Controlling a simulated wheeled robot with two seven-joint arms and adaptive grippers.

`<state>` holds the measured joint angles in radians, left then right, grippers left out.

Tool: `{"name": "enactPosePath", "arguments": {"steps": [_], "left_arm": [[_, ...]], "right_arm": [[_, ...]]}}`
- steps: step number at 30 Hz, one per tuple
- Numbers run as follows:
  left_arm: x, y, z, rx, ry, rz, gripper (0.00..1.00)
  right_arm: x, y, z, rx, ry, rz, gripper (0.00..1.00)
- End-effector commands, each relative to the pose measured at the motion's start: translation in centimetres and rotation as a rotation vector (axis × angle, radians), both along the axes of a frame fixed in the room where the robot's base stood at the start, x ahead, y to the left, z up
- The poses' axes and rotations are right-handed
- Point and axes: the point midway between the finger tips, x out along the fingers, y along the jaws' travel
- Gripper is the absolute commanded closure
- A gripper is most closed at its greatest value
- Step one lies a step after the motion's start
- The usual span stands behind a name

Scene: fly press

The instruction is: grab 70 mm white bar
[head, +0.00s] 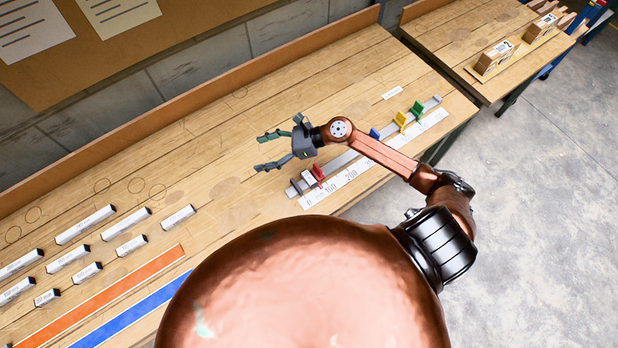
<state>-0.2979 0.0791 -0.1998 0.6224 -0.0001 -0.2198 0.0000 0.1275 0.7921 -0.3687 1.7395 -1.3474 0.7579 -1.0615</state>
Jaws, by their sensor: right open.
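Several white bars with dark ends and small printed labels lie on the left part of the wooden bench (215,205). They differ in length: a long white bar (86,224), a medium white bar (126,221) and a short white bar (131,245) are among them. The labels are too small to read, so I cannot tell which is the 70 mm white bar. My right gripper (261,152) is open and empty above the middle of the bench, to the right of the bars, with its fingers pointing left. My left gripper is out of view.
A measuring rail with a number scale (341,181) and red, blue, yellow and green pieces lies beneath my right arm. An orange strip (110,300) and a blue strip (135,310) lie near the bars. A second table (452,40) holds boxes at upper right.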

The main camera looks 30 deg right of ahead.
Motion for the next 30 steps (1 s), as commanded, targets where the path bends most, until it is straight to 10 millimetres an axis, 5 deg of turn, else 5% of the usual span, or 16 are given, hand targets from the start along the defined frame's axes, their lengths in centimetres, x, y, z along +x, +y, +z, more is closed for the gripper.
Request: {"name": "enactPosePath", "arguments": {"steps": [3, 6, 12, 30], "left_arm": [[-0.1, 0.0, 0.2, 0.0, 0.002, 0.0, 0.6], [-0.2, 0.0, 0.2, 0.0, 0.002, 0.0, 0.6], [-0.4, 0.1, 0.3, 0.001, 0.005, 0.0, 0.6], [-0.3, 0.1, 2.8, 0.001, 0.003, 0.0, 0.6]], "right_arm": [[-2.1, -4.4, -5.5, -0.351, -0.021, 0.252, 0.29], [-3.6, -9.2, -8.4, -0.564, 0.003, 0.411, 0.29], [-5.3, -15.4, -10.4, -0.774, 0.067, 0.575, 0.29], [-6.7, -13.5, -16.7, -0.793, 0.079, 0.595, 0.29]]}}
